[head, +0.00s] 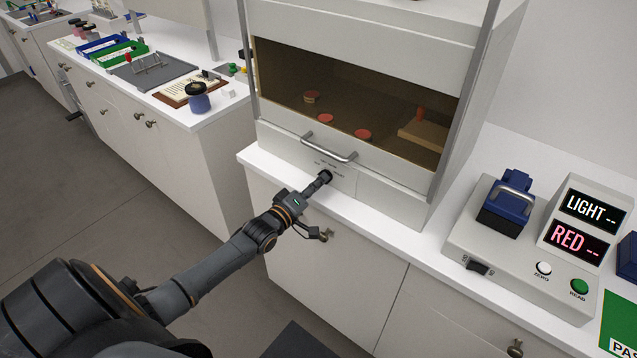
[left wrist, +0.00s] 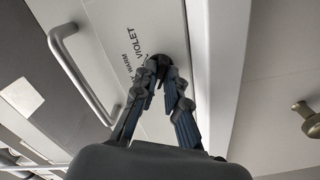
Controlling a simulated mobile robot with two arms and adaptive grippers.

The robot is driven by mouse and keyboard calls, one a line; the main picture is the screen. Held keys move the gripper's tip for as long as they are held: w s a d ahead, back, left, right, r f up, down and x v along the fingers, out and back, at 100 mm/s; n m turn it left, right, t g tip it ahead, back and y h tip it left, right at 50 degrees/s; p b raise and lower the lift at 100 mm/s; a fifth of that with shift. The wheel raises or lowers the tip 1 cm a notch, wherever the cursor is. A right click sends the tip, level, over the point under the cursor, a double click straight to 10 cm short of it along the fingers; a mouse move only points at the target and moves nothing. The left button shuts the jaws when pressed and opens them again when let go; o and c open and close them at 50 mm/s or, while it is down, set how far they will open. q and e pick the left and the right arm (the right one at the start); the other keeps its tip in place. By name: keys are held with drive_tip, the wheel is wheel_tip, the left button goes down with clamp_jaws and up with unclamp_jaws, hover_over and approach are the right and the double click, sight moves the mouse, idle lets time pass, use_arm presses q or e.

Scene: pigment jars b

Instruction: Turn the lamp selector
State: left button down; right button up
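The lamp selector (head: 326,176) is a small dark knob on the white front panel of the cabinet, below its silver handle. In the left wrist view the knob (left wrist: 159,62) sits at my fingertips, with the printed words WARM and VIOLET beside it. My left gripper (head: 318,184) reaches it from the lower left. In the left wrist view the gripper (left wrist: 162,76) has its two fingers drawn together around the knob, one on each side. The fingertips partly hide the knob, and its pointer cannot be made out. My right gripper is not in view.
The handle (head: 329,149) sticks out just above the knob. A reader (head: 520,240) showing LIGHT and RED stands on the right counter. A cabinet knob (head: 327,234) is below my wrist.

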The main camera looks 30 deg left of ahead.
use_arm(q)
drive_tip(key=shift+m, duration=0.3)
drive_tip(key=m, duration=0.3)
drive_tip(key=shift+m, duration=0.3)
drive_tip(key=m, duration=0.3)
drive_tip(key=shift+m, duration=0.3)
drive_tip(key=m, duration=0.4)
drive_tip(key=shift+a+m, duration=0.1)
drive_tip(key=shift+m, duration=1.9)
drive_tip(key=c, duration=1.4)
unclamp_jaws()
